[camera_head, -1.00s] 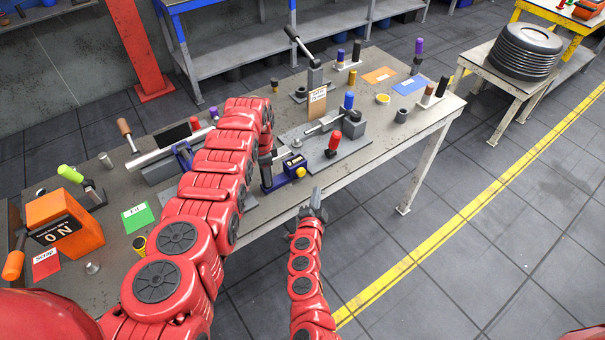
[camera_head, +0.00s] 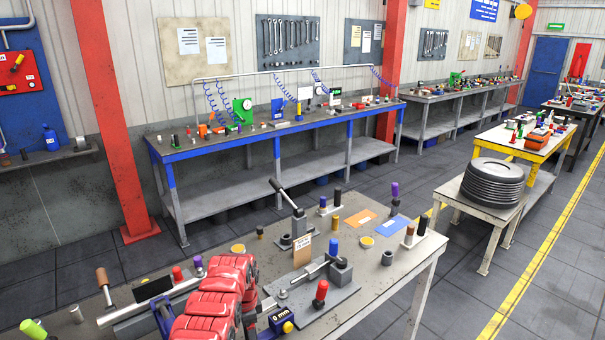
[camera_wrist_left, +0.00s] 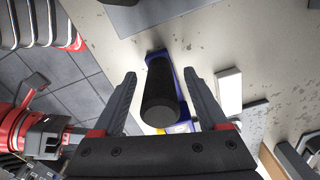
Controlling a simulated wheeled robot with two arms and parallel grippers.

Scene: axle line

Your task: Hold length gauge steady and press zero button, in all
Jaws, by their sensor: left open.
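The length gauge, a blue device with a "0 mm" display (camera_head: 279,319) and a yellow button (camera_head: 287,327), sits on the bench at the bottom of the head view. My left arm partly covers it. In the left wrist view its black cylindrical grip (camera_wrist_left: 161,95) stands between the fingers of my left gripper (camera_wrist_left: 160,75). The fingers are open, with gaps on both sides, and blue and yellow parts show behind the grip.
Right of the gauge is a grey fixture plate (camera_head: 311,298) with a red-knobbed clamp. A long metal bar (camera_head: 150,303) lies to the left. A tall lever (camera_head: 288,203) rises behind. Orange (camera_head: 360,218) and blue cards (camera_head: 391,229) lie on the bench.

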